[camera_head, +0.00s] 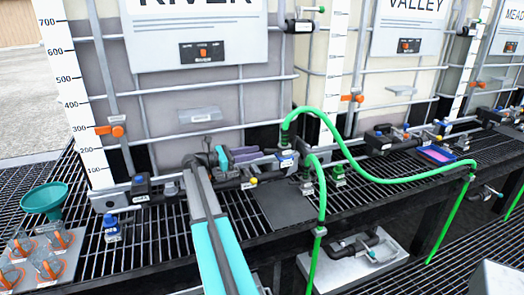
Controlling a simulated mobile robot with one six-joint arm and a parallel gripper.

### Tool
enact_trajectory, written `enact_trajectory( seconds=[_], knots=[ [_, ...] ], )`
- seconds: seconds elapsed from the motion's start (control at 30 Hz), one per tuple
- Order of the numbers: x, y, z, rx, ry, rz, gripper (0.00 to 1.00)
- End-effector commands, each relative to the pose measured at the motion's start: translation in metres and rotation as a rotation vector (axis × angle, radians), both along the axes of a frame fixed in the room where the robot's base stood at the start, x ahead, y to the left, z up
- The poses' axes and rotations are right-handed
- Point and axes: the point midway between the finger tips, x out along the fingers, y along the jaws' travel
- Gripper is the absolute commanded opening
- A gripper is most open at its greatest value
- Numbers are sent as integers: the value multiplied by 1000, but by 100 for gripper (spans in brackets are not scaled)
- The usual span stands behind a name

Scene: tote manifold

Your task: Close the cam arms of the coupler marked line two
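My teal and grey arm reaches up from the bottom middle to the pipework under the tote with the sign ending in "RIVER". My gripper (220,160) is at its far end, small and dark against dark fittings; whether its fingers are open or shut does not show. A purple part (243,154) lies just right of it, touching or apart I cannot tell. Right of that is a hose coupler (287,160) with a small blue and white tag, below a green hose (289,122). The tags are too small to read, so I cannot tell which coupler is line two. Cam arm positions are unclear.
Another valve fitting (140,188) sits left of my arm, near a blue-capped bottle (111,228). A green funnel (45,198) and a plate with orange rings (38,258) stand far left. Green hoses hang over the grating's front edge. A white tray (352,255) sits lower.

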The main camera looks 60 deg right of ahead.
Motion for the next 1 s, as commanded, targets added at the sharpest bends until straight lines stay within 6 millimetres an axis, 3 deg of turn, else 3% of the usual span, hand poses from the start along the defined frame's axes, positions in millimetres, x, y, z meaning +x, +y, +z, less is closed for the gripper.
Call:
enact_trajectory(
  seconds=[0.3, 0.73, 0.93, 1.0],
  knots=[
    [-21, -28, 0, 1, 1, 0, 34],
    [-24, -32, 0, 1, 1, 2, 34],
    [-24, -32, 0, 1, 1, 2, 1],
    [-24, -32, 0, 1, 1, 2, 0]
  ],
)
